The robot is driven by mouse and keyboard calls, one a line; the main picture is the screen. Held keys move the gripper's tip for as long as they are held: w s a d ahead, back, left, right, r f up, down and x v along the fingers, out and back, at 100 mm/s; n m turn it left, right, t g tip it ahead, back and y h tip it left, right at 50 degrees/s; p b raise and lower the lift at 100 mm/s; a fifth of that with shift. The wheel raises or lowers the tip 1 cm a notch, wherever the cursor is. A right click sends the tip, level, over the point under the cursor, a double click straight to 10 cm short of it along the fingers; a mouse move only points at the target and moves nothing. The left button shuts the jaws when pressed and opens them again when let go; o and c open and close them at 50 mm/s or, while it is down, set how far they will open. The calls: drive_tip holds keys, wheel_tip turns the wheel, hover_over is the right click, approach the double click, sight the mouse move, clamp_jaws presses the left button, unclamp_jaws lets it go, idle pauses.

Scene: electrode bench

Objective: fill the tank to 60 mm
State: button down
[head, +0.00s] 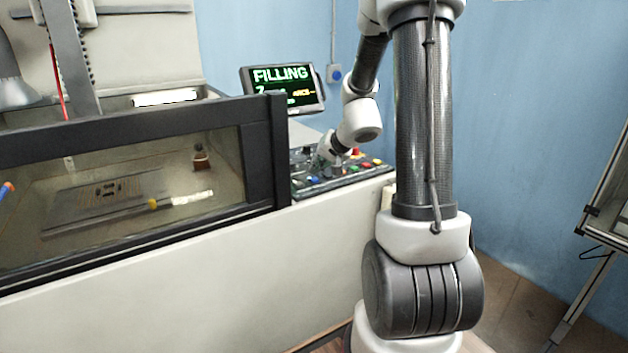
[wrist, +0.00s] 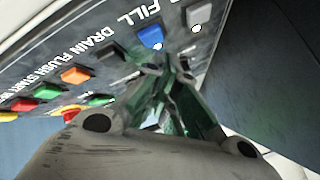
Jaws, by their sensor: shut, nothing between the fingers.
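The tank (head: 232,165) stands at the left behind a black-framed clear window; I cannot make out a water line. The screen (head: 283,88) behind the panel reads "FILLING" in green, with a "7" below it and smaller text I cannot read fully. The button panel (head: 345,178) lies to the right of the tank. In the wrist view, the blue button (wrist: 150,37) is beside the label "FILL". My gripper (wrist: 163,70) is shut and empty, its tips close to the blue button; I cannot tell if they touch. In the head view, my gripper (head: 325,160) is over the panel.
Beside the blue button are a grey button (wrist: 200,13) and a black button (wrist: 110,51). Orange (wrist: 75,75), green (wrist: 47,91) and red (wrist: 25,104) buttons follow along the panel. A framed stand (head: 605,200) is at the far right. Blue wall lies behind.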

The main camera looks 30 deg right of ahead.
drive_tip(key=shift+r, duration=2.5)
drive_tip(key=s+a+f+g, duration=0.1)
drive_tip(key=s, duration=0.1)
drive_tip(key=s+a+g+y, duration=0.1)
drive_tip(key=s, duration=0.1)
drive_tip(key=s+a+f+y, duration=0.1)
drive_tip(key=s, duration=0.1)
drive_tip(key=shift+s+f+g, duration=0.3)
drive_tip(key=shift+g, duration=0.1)
drive_tip(key=s+a+r+n+h, duration=0.1)
drive_tip(key=s+r+n, duration=0.1)
drive_tip(key=s, duration=0.6)
drive_tip(key=s+a+r+n+g+h, duration=0.1)
drive_tip(key=s+a+r+n, duration=0.1)
drive_tip(key=s+r, duration=0.3)
drive_tip(key=s+a+r+n+g+h, duration=0.1)
drive_tip(key=s+a+r+n, duration=0.1)
drive_tip(key=s, duration=0.9)
drive_tip(key=shift+s+r+n, duration=0.2)
drive_tip(key=shift+r+n, duration=0.5)
drive_tip(key=shift+r, duration=0.15)
